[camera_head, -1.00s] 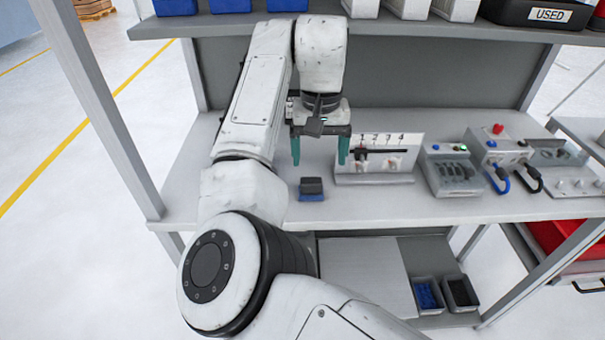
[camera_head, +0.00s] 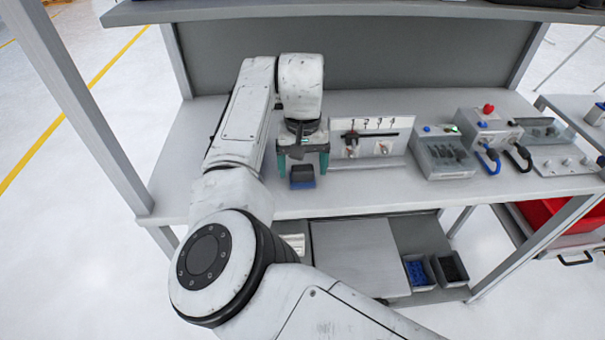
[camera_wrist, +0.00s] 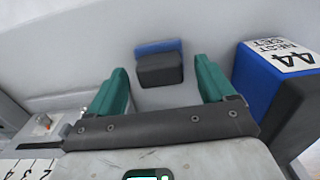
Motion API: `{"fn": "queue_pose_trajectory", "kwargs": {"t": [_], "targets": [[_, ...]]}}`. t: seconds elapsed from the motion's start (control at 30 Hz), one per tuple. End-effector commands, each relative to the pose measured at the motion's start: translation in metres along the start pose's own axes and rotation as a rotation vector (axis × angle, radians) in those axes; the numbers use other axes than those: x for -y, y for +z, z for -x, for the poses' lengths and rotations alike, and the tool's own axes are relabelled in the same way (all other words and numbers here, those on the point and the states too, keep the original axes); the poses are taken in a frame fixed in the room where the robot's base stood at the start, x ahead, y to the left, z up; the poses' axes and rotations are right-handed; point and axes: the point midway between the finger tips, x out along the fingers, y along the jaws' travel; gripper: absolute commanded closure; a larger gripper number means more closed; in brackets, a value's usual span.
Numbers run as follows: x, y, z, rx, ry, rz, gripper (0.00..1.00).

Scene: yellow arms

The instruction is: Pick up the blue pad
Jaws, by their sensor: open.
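The blue pad (camera_head: 303,184) lies on the worktable near its front edge, with a dark grey block on its blue base. In the wrist view the blue pad (camera_wrist: 157,47) shows beyond and between my fingertips, its blue strip partly hidden by the dark block. My gripper (camera_head: 303,168) points down with its two green fingers apart, one on either side of the pad in the head view. In the wrist view my gripper (camera_wrist: 161,75) is open with nothing held. The fingers appear apart from the pad; their exact height over it is unclear.
A white numbered panel (camera_head: 372,149) stands just right of my gripper. Right of it is a grey switch box (camera_head: 442,155). In the wrist view a blue and black labelled box (camera_wrist: 268,90) stands close on the right. The upper shelf (camera_head: 350,12) overhangs the table.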

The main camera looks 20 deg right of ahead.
Motion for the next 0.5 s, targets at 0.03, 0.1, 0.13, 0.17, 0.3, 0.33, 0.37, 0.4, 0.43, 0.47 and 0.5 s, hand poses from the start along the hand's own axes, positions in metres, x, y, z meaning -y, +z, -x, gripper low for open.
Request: {"fn": "queue_pose_trajectory", "kwargs": {"t": [0.03,0.1,0.13,0.17,0.3,0.33,0.37,0.4,0.43,0.47,0.5], "targets": [[0.0002,0.0005,-0.0056,0.001,0.000,0.001,0.17],[0.0003,0.0005,-0.0103,0.001,0.000,0.001,0.17],[0.0003,0.0005,-0.0116,0.001,0.000,0.001,0.17],[0.0003,0.0004,-0.0125,0.000,0.000,0.001,0.17],[0.0003,0.0003,-0.0130,0.000,0.000,0.000,0.17],[0.0003,0.0003,-0.0129,0.000,0.000,0.000,0.17],[0.0002,0.0003,-0.0129,0.000,0.000,0.000,0.17],[0.0002,0.0003,-0.0128,0.000,0.000,0.000,0.21],[0.0002,0.0003,-0.0127,0.000,0.000,0.000,0.24],[0.0002,0.0003,-0.0127,0.000,0.000,0.000,0.27],[0.0002,0.0003,-0.0126,0.000,0.000,0.000,0.30]]}}
